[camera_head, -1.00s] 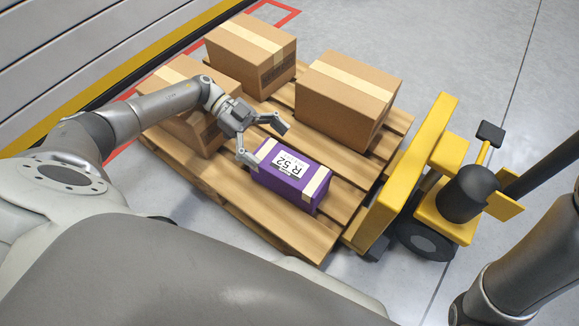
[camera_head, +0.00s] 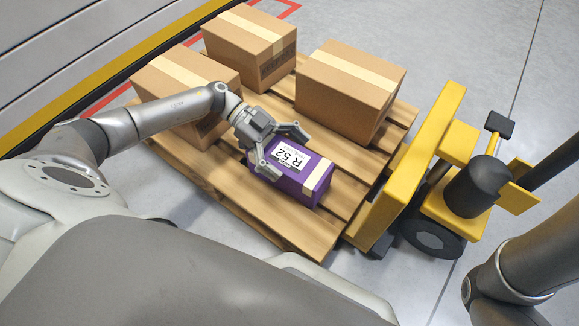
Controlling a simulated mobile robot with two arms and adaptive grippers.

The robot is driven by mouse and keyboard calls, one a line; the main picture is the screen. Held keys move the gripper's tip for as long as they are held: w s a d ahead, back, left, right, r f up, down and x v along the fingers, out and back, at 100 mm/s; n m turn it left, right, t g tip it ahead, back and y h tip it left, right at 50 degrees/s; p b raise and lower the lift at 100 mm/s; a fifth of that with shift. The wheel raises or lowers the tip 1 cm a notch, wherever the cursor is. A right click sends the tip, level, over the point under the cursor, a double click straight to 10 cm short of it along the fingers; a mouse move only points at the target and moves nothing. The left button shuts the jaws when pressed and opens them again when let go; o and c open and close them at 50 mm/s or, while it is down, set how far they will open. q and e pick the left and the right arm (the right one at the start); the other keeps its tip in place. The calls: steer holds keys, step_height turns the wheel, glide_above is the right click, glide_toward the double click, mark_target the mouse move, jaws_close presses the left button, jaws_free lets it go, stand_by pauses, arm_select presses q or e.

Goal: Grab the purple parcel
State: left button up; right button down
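The purple parcel (camera_head: 318,185) lies on the wooden pallet (camera_head: 235,190), near its front edge. It has cream tape bands and a white label reading "R 52" on top. My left gripper (camera_head: 284,152) is at the parcel's left end with its fingers spread. The near finger overlaps the parcel's front left corner, and the far finger is by its back edge. I cannot tell whether either finger touches it. The gripper hides the parcel's left end. At the lower right only part of my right arm shows; its gripper is out of view.
Several brown boxes stand on the pallet: one at back left (camera_head: 250,48), one at left (camera_head: 185,85) beside my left arm, one at back right (camera_head: 345,92). A yellow pallet truck (camera_head: 415,175) stands at the pallet's right side. Pallet slats right of the parcel are bare.

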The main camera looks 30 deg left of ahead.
arm_select(q)
steer(key=shift+s+f, duration=0.1)
steer(key=shift+f, duration=0.05)
steer(key=c, duration=1.6)
